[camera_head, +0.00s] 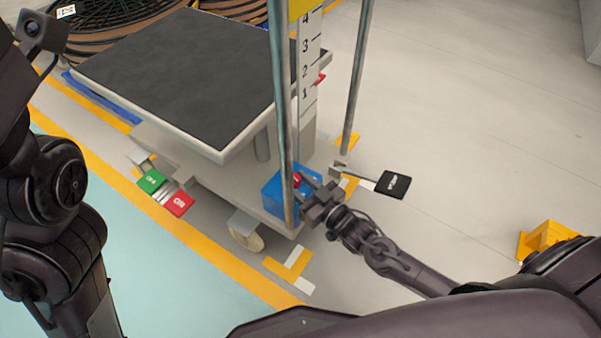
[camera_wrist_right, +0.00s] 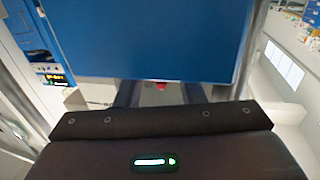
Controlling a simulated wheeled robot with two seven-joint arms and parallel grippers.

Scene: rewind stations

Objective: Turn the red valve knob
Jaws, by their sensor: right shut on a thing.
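The red valve knob (camera_head: 297,180) is on a blue box (camera_head: 274,195) at the near right corner of a wheeled cart. My right gripper (camera_head: 306,184) is at the box with its fingers closed around the knob. In the right wrist view, a small part of the red knob (camera_wrist_right: 160,87) shows between the two dark fingers, under the large blue box face (camera_wrist_right: 150,40). The fingers hide most of the knob, so its turn angle cannot be read. My left arm stands at the left edge of the head view, and its gripper's fingers are not seen.
The cart has a dark flat top (camera_head: 185,75) and metal posts (camera_head: 283,110) close to my right gripper. Green (camera_head: 152,181), red (camera_head: 179,203) and black (camera_head: 393,185) pedals stick out low down. A yellow object (camera_head: 547,238) stands at right. The floor at right is largely clear.

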